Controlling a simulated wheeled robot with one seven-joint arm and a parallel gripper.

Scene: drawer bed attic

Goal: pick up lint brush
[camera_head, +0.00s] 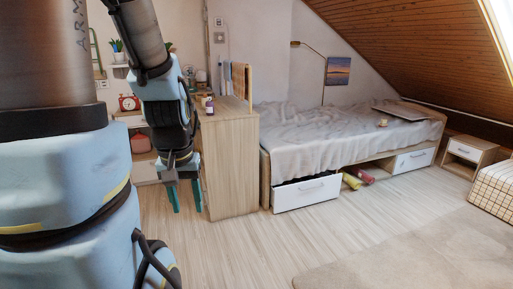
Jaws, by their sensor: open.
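I cannot pick out a lint brush for certain in this view; it may be hidden or too small to tell. My gripper (186,197) hangs pointing down in front of the wooden cabinet (232,165), left of the bed. Its two green fingers are apart, with nothing seen between them. A small pale item (383,123) lies on the grey bed cover (325,135), too small to name.
The bed's left drawer (306,192) stands pulled out. Yellow and red rolls (356,178) lie beside it under the bed. A flat board (401,111) lies on the bed. A nightstand (466,155) stands at the right. The wooden floor in front is clear.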

